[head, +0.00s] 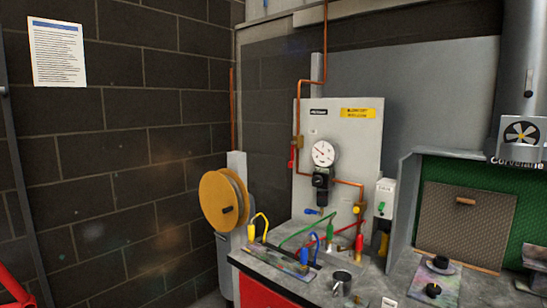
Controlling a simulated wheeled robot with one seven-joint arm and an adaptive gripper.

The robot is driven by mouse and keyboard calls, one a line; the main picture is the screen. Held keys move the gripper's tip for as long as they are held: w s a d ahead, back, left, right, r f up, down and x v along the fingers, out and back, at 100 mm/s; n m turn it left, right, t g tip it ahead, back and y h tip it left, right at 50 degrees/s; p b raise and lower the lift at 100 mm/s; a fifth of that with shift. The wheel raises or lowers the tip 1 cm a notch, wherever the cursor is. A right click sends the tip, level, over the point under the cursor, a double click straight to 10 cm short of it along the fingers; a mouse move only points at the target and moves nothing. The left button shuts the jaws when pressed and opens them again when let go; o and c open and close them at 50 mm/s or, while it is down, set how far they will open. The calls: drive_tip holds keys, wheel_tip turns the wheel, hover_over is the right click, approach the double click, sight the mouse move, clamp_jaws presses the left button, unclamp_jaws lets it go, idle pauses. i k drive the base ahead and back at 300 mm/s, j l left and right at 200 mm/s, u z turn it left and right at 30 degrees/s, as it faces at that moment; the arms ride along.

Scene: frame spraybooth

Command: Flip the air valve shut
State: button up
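A copper air pipe (298,105) runs down to a pale grey panel (349,143) on the back wall. A red valve handle (292,157) hangs at the pipe's left side, roughly upright. A round white gauge (323,153) sits above a black regulator (321,181). A small blue handle (313,211) lies below the regulator, and a yellow fitting (357,210) sits on the right pipe. Which handle is the air valve is not labelled legibly. My gripper is not in this view.
A grey bench (290,273) with coloured hoses and a metal mug (342,283) stands below the panel. A yellow reel (223,200) hangs at the left. A switch box (385,198) and a green-backed booth (436,178) are at the right. A red bar (14,288) shows lower left.

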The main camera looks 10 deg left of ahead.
sight(293, 142)
drive_tip(key=u, duration=0.35)
drive_tip(key=i+j+z, duration=0.1)
drive_tip(key=i+j, duration=0.15)
drive_tip(key=i+j+z, duration=0.1)
drive_tip(key=i+j, duration=0.15)
drive_tip(key=i+j+z, duration=0.1)
drive_tip(key=i+j, duration=0.15)
drive_tip(key=j, duration=0.15)
drive_tip(key=i+j+z, duration=0.1)
drive_tip(key=i+j, duration=0.15)
drive_tip(key=i+j+z, duration=0.1)
drive_tip(key=j, duration=0.35)
drive_tip(key=i+j+z, duration=0.1)
drive_tip(key=i+j, duration=0.2)
drive_tip(key=i+j+z, duration=0.1)
drive_tip(key=j, duration=0.4)
drive_tip(key=i+j+z, duration=0.1)
drive_tip(key=i+j, duration=0.2)
drive_tip(key=j, duration=0.1)
